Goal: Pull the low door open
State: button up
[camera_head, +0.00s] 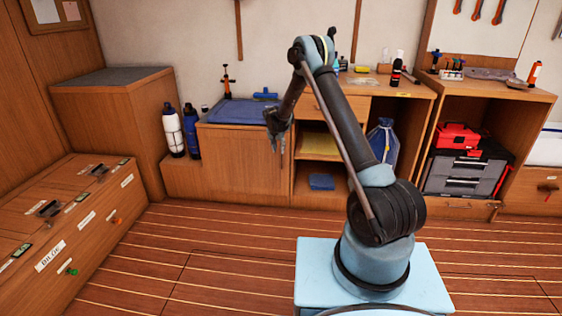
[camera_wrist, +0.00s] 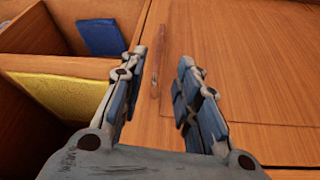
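The low door (camera_head: 235,160) is a plain wooden panel under the blue-topped counter. It looks shut, flush with the cabinet front. In the wrist view the door (camera_wrist: 240,75) fills the right side. A slim wooden upright handle (camera_wrist: 155,75) shows near its edge, beside the open shelves. My gripper (camera_wrist: 163,57) is open, and the handle appears between its two fingers. I cannot tell how deep the fingers reach around it or whether they touch it.
Open shelves right of the door hold a yellow item (camera_head: 318,145) and a blue item (camera_head: 321,182). Two bottles (camera_head: 182,132) stand left of the door. A wooden chest (camera_head: 75,220) lines the left side. The plank floor (camera_head: 215,240) before the door is clear.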

jog(key=a+x, duration=0.1)
jog(key=x, duration=0.9)
jog(key=shift+d, duration=0.5)
grip_shut()
